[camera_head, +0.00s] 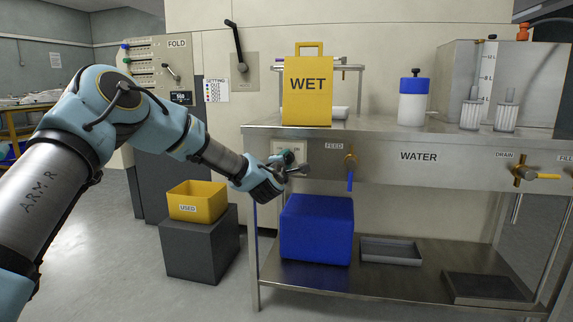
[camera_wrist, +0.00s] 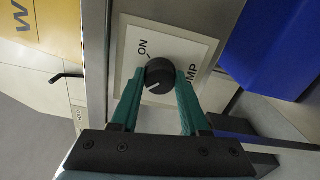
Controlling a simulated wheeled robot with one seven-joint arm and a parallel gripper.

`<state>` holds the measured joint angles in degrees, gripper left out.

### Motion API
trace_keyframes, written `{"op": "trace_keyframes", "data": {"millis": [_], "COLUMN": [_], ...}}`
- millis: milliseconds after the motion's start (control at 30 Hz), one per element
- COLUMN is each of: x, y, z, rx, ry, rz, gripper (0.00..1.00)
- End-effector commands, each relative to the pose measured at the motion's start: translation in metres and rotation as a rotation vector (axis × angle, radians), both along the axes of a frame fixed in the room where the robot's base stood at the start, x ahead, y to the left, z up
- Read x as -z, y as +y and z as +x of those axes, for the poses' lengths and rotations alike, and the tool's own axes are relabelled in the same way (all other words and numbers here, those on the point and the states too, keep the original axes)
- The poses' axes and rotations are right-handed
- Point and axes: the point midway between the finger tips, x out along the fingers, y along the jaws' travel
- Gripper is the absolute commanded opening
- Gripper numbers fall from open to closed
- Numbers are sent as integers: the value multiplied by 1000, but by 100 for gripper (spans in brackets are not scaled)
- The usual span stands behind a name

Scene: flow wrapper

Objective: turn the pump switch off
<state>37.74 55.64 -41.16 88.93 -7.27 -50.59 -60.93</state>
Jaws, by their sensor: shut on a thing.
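The pump switch is a round black knob (camera_wrist: 160,72) with a white mark on its lower left in the wrist view. It sits on a cream plate (camera_wrist: 200,47) lettered "ON", with a partly hidden word ending in "MP". My gripper (camera_wrist: 160,88) has its two green fingers closed on either side of the knob. In the head view my gripper (camera_head: 292,171) is at the left end of the steel bench's front panel, in front of the plate (camera_head: 299,150). There the gripper hides most of the plate and the knob. Any "OFF" lettering is not visible.
Right of my gripper is a feed valve (camera_head: 350,165) with a blue lever hanging down. A blue box (camera_head: 316,230) stands below on the shelf. A yellow "WET" container (camera_head: 308,92) stands above on the bench. A yellow "USED" bin (camera_head: 197,201) is at the lower left.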

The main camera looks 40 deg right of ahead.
Motion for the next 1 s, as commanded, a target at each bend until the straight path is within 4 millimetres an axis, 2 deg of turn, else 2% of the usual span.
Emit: {"op": "trace_keyframes", "data": {"millis": [533,567,800,1000], "x": [1,1,0,0], "y": [1,1,0,0], "z": [1,1,1,0], "rx": [-2,-2,-1,0], "ry": [20,20,19,18], "rz": [-11,-11,-11,-11], "gripper": [0,48,75,75]}}
